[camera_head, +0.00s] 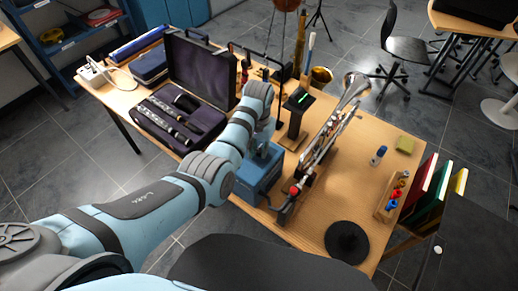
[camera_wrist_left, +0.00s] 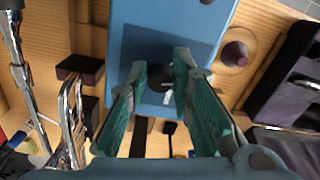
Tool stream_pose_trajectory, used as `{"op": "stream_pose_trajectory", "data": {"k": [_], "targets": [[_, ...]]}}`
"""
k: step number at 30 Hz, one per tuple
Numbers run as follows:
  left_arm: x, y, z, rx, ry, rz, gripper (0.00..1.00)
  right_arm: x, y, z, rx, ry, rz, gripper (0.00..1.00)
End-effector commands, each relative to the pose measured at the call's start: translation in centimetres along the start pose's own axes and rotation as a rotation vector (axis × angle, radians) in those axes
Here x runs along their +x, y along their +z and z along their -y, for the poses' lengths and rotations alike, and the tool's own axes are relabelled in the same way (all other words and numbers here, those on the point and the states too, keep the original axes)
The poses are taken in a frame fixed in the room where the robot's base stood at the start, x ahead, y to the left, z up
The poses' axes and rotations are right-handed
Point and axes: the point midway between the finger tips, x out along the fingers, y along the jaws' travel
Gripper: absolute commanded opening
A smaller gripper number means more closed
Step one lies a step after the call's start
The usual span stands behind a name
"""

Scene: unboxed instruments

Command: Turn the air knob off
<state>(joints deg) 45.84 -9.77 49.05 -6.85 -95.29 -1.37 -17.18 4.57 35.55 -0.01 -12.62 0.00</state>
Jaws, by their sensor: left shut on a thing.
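The air knob (camera_wrist_left: 158,77) is a small dark round knob on the face of a blue box (camera_wrist_left: 205,25) in the left wrist view. White markings beside it are too small to read. In the head view the blue box (camera_head: 258,180) stands on the wooden table, and my arm hides the knob. My left gripper (camera_wrist_left: 161,70) has its green-padded fingers on either side of the knob and is shut on it. The way the knob points is hard to tell. My right gripper is not in view.
A silver trumpet (camera_head: 328,135) on a stand is close to the right of the box. An open case (camera_head: 205,75) with dark instrument parts lies to the left. A black disc (camera_head: 347,241) and a rack of small bottles (camera_head: 392,197) are at the right.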

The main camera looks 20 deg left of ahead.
Motion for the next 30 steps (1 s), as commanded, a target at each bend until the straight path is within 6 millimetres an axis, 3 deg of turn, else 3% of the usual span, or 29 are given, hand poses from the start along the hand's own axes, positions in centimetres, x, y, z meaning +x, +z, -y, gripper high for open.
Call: {"op": "stream_pose_trajectory", "data": {"k": [12,29,30], "targets": [[0.03,-0.04,0.15,0.212,0.001,-0.001,0.0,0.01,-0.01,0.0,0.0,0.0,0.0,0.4],[0.03,-0.05,0.13,0.244,0.001,-0.002,0.0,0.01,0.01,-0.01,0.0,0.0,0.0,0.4],[0.03,-0.05,0.12,0.244,0.002,-0.002,0.27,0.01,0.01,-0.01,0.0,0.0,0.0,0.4]]}}
